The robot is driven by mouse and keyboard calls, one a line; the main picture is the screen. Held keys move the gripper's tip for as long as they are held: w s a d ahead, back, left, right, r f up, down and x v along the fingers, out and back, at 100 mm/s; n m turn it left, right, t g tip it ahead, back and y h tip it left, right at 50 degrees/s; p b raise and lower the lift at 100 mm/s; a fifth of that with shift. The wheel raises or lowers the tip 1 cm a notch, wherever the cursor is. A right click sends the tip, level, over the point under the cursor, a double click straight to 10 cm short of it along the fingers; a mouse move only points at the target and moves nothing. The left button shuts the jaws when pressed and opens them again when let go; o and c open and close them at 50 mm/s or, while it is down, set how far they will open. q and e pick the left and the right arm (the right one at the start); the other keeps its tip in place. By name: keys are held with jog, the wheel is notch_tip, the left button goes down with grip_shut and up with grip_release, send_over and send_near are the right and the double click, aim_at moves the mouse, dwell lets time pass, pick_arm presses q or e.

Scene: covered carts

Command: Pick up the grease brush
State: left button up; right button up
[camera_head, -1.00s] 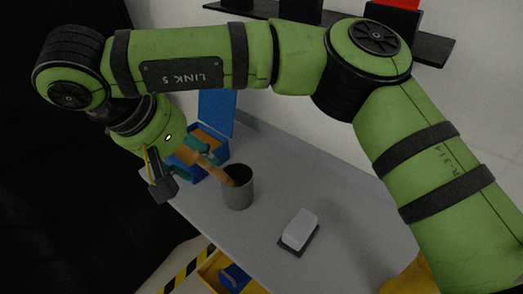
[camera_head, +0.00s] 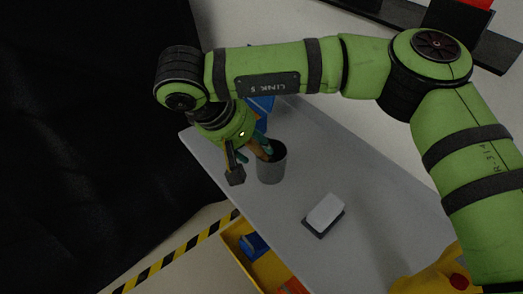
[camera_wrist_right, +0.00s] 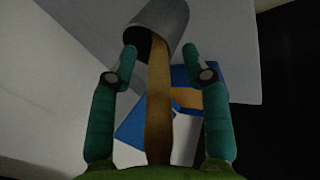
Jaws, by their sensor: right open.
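The grease brush shows in the right wrist view as a long brown wooden handle (camera_wrist_right: 158,105) sticking out of a grey cup (camera_wrist_right: 172,20). Its head is hidden inside the cup. My right gripper (camera_wrist_right: 159,62) has its two teal fingers apart, one on each side of the handle, with visible gaps. In the head view the cup (camera_head: 271,168) stands upright on the grey cart top (camera_head: 375,195). My right gripper (camera_head: 262,146) is at its rim, and the handle is mostly hidden there by fingers and wrist. My left gripper is not in view.
A blue open box (camera_head: 262,104) stands behind the cup, partly hidden by my arm. A white block on a dark base (camera_head: 324,212) sits to the cup's right. A yellow drawer (camera_head: 243,240) with blue contents is below the front edge. The cart top between cup and block is clear.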

grip_shut()
